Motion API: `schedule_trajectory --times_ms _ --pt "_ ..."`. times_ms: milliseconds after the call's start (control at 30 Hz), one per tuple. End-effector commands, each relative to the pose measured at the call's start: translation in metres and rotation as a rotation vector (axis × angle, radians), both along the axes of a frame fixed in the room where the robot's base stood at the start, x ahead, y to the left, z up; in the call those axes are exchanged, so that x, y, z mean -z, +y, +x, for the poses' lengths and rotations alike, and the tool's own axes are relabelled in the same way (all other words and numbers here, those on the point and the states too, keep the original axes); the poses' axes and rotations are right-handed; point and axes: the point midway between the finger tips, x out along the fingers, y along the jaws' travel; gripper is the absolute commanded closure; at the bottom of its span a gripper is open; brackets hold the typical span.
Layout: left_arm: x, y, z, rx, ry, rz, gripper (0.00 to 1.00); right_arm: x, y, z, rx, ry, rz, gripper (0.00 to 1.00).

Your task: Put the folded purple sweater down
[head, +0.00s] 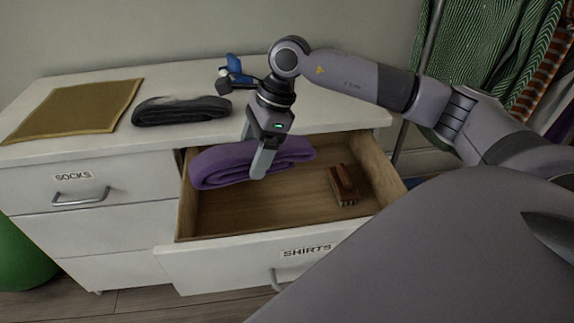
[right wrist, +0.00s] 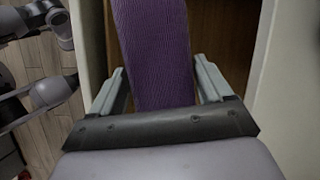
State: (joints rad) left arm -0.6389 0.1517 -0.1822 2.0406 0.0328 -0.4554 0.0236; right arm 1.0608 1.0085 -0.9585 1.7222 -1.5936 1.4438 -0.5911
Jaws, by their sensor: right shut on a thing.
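The folded purple sweater (head: 218,163) is at the back left of the open drawer labelled SHIRTS (head: 235,212), below the dresser top. My right gripper (head: 262,160) is shut on it from above, with one finger showing in front of the fabric. In the right wrist view the ribbed purple fabric (right wrist: 152,50) runs between the two fingers (right wrist: 160,92). I cannot tell whether the sweater rests on the drawer bottom. My left gripper does not show.
A brown wooden brush (head: 343,184) lies in the drawer's right part. The dresser top (head: 80,150) holds a dark folded garment (head: 180,110), a tan cloth (head: 75,108) and a small blue thing (head: 234,66). The drawer labelled SOCKS (head: 90,185) is shut. Clothes (head: 490,45) hang at right.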

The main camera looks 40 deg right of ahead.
Motion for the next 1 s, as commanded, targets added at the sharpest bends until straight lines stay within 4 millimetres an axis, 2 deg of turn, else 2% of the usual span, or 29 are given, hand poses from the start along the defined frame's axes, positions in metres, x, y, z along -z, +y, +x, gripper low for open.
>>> schedule_trajectory --times_ms 100,267,367,700,800,1000 --pt "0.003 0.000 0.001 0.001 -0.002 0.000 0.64 -0.001 -0.009 0.003 0.118 -0.003 0.002 0.66" --pt "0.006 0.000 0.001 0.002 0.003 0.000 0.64 0.005 -0.014 0.004 0.184 0.003 0.001 0.66" --pt "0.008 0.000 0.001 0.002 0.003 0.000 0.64 0.023 -0.015 0.004 0.190 0.005 -0.001 0.66" --pt "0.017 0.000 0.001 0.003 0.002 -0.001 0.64 0.114 -0.014 0.004 0.187 0.006 0.001 0.66" --pt "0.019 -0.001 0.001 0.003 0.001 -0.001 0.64 0.135 -0.014 0.004 0.187 0.004 0.001 0.66" --pt "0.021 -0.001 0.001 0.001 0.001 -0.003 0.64 0.154 -0.014 0.005 0.187 0.001 0.002 0.66"
